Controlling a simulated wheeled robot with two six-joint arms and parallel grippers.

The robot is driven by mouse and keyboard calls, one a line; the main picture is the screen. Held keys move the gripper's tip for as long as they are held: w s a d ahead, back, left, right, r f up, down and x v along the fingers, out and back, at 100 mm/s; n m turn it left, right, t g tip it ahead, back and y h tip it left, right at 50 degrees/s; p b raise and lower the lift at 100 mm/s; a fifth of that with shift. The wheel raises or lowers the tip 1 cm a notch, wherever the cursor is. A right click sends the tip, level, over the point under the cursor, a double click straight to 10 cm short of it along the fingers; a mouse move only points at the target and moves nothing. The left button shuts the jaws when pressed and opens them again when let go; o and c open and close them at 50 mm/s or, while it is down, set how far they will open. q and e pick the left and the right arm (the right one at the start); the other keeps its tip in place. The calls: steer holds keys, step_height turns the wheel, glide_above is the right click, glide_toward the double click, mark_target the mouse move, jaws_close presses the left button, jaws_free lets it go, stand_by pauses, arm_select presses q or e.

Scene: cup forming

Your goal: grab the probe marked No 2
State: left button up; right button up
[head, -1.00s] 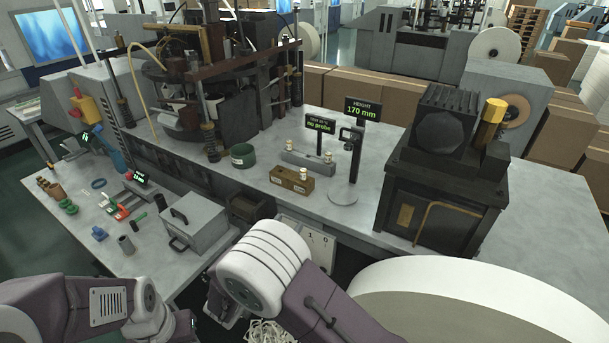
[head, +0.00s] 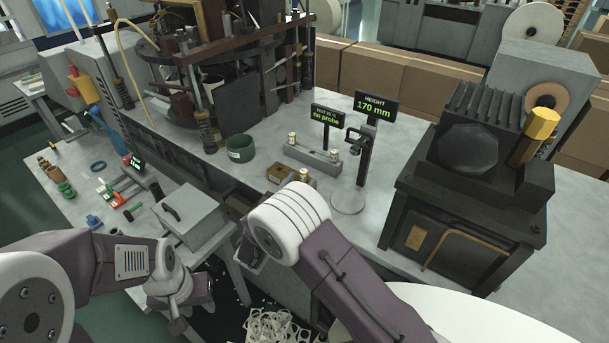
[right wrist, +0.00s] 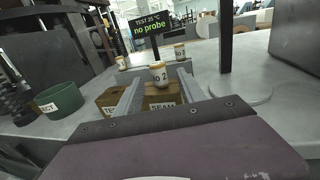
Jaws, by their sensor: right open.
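In the head view the probe (head: 304,174) shows just above my right arm, which hides the right gripper and part of the block (head: 279,173). My left gripper (head: 178,318) hangs low at the left, its jaws unclear.
A grey holder (head: 312,160) with two more probes stands behind the block. The "no probe" sign (head: 326,117) and the height stand (head: 350,198) are near it. A green bowl (head: 240,148) sits left of the block. A dark machine (head: 470,190) stands at right.

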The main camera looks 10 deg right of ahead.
steer(key=p+x, duration=0.1)
steer(key=x, duration=0.5)
steer(key=shift+d, duration=0.1)
steer(key=shift+s, duration=0.2)
steer(key=shift+c, duration=0.7)
jaws_close()
